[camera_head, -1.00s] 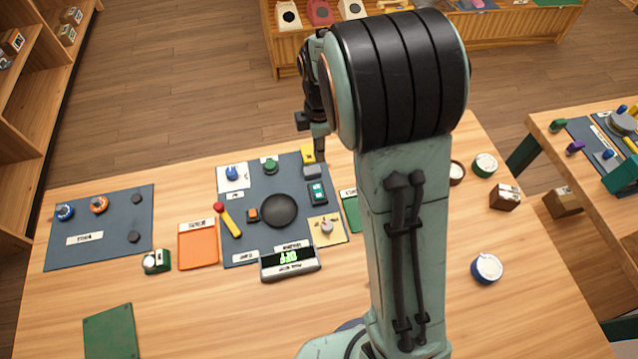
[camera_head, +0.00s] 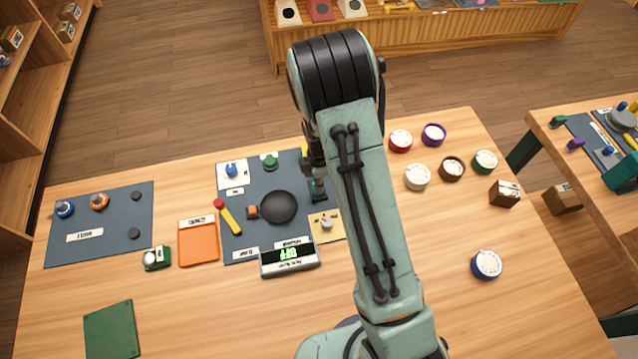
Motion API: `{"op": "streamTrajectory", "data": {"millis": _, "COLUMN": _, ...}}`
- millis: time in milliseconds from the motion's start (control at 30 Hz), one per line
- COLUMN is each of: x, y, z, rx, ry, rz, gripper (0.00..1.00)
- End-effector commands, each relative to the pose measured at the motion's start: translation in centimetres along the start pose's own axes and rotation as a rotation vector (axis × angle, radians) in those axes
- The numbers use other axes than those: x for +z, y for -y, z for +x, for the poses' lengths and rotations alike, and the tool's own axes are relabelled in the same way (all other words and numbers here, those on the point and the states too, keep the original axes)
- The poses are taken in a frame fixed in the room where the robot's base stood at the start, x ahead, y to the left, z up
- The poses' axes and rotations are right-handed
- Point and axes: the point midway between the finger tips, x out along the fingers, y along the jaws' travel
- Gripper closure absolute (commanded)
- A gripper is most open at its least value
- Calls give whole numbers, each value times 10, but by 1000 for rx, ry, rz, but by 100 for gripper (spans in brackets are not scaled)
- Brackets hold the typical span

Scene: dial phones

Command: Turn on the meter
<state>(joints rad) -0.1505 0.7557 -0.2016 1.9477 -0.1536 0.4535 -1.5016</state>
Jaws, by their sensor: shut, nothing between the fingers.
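The meter (camera_head: 289,258) is a wide grey box with a black display at the front edge of the dark mat. Its display shows green characters that look like OFF, upside down in this view. My gripper (camera_head: 317,187) is shut and empty, pointing down at the right side of the mat, up and to the right of the meter. It is over or close to the small dark device with a teal face, which it mostly hides. I cannot tell whether the fingertips touch it. A yellow card with a small knob (camera_head: 327,223) lies between my gripper and the meter.
A round black plate (camera_head: 279,207), a red-and-yellow tool (camera_head: 228,216) and an orange tray (camera_head: 198,243) are left of my gripper. Several round dials, including a white one (camera_head: 417,177), stand right of my arm.

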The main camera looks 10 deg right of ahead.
Motion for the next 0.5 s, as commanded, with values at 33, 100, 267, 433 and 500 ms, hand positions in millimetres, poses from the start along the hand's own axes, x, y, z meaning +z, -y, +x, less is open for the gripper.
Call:
{"op": "streamTrajectory", "data": {"millis": 33, "x": 0, "y": 0, "z": 3, "rx": -1, "ry": 0, "rz": 0, "gripper": 100}}
{"op": "streamTrajectory", "data": {"millis": 100, "x": 0, "y": 0, "z": 6, "rx": 1, "ry": 0, "rz": 0, "gripper": 100}}
{"op": "streamTrajectory", "data": {"millis": 267, "x": 0, "y": 0, "z": 7, "rx": 1, "ry": 0, "rz": 0, "gripper": 100}}
{"op": "streamTrajectory", "data": {"millis": 433, "x": 0, "y": 0, "z": 7, "rx": 1, "ry": 0, "rz": 0, "gripper": 100}}
{"op": "streamTrajectory", "data": {"millis": 500, "x": 0, "y": 1, "z": 11, "rx": -1, "ry": 0, "rz": 0, "gripper": 100}}
